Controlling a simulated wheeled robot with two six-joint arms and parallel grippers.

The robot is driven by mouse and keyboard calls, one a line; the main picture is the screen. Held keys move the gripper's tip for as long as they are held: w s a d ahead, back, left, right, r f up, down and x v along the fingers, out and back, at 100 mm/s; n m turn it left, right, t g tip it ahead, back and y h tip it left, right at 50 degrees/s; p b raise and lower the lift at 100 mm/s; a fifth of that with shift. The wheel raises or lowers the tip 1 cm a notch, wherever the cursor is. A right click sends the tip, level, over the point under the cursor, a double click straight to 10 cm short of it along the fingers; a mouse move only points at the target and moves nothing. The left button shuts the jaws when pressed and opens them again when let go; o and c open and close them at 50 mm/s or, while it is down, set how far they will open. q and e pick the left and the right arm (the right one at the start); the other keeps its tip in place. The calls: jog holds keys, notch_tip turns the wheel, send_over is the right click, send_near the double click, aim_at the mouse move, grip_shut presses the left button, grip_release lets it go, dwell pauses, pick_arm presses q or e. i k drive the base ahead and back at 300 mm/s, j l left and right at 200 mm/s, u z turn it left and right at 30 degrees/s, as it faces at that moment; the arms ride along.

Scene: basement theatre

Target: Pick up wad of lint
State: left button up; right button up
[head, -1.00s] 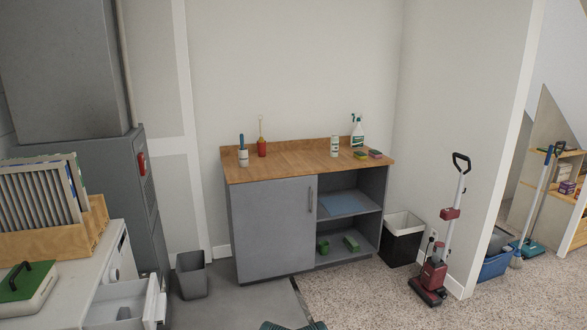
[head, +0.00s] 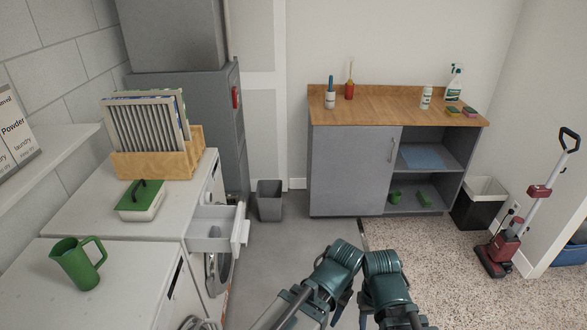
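I cannot make out a wad of lint in the head view. My two teal and black arms show at the bottom middle, close together over the grey floor. A pulled-out white drawer (head: 214,232) sticks out from the front of the farther white machine (head: 90,218) at the left. A small grey bin (head: 270,201) stands on the floor right of the drawer.
A green jug (head: 76,265) stands on the nearer white machine. A green-lidded box (head: 140,203) and a wooden filter rack (head: 150,165) sit behind it. A grey cabinet (head: 348,170) stands at the back wall, with a black bin (head: 474,213) and red vacuum (head: 495,253) to its right. Grey floor is clear before it.

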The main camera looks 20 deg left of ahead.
aim_at(215, 232)
jog(key=u, duration=1.25)
jog(key=i+l, duration=0.8)
jog(key=i, duration=0.2)
